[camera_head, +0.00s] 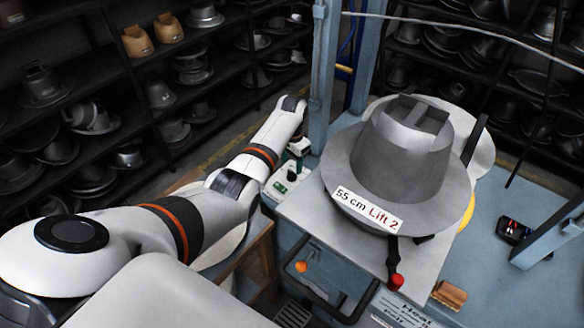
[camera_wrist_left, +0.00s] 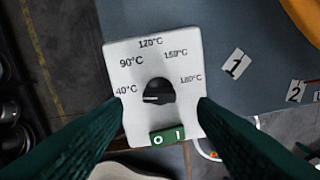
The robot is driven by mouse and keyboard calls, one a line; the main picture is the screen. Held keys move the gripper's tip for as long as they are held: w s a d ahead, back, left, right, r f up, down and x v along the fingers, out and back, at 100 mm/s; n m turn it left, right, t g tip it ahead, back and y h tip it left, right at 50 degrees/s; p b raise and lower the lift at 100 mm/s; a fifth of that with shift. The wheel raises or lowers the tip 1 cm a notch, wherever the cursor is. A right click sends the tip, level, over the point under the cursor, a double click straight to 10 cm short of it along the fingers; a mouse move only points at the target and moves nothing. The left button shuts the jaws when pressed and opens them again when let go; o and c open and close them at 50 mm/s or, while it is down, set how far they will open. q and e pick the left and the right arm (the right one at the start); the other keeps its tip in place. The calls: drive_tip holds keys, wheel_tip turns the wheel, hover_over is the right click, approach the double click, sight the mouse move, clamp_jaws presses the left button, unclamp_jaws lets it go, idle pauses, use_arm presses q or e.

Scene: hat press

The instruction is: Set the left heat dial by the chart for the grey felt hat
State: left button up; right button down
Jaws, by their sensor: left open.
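The left heat dial (camera_wrist_left: 158,91) is a black knob on a white plate (camera_wrist_left: 117,58) marked 40, 90, 120, 150 and 180 °C. Its white pointer line faces left, near the 40 °C mark. A green O/I switch (camera_wrist_left: 168,135) sits below it. My left gripper (camera_wrist_left: 160,104) is open, its dark green fingers on either side of the knob, apart from it in the picture. In the head view the gripper (camera_head: 294,165) hangs over the dial's box. The heat chart (camera_head: 400,312) is cut off at the bottom edge; its values cannot be read. My right gripper is out of view.
A grey metal hat form (camera_head: 398,150) labelled "55 cm Lift 2" (camera_head: 368,208) stands on the press right of the dial. A blue post (camera_head: 322,75) rises close behind my left gripper. A red-knobbed lever (camera_head: 396,281) is at the front. Number labels 1 (camera_wrist_left: 235,64) and 2 (camera_wrist_left: 295,91) lie right of the dial.

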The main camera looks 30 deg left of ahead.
sight(292, 172)
use_arm(q)
wheel_tip(292, 172, down, 4)
drive_tip(key=shift+w+r, duration=0.1)
drive_tip(key=shift+r, duration=0.05)
drive_tip(key=shift+f, duration=0.3)
drive_tip(key=c, duration=1)
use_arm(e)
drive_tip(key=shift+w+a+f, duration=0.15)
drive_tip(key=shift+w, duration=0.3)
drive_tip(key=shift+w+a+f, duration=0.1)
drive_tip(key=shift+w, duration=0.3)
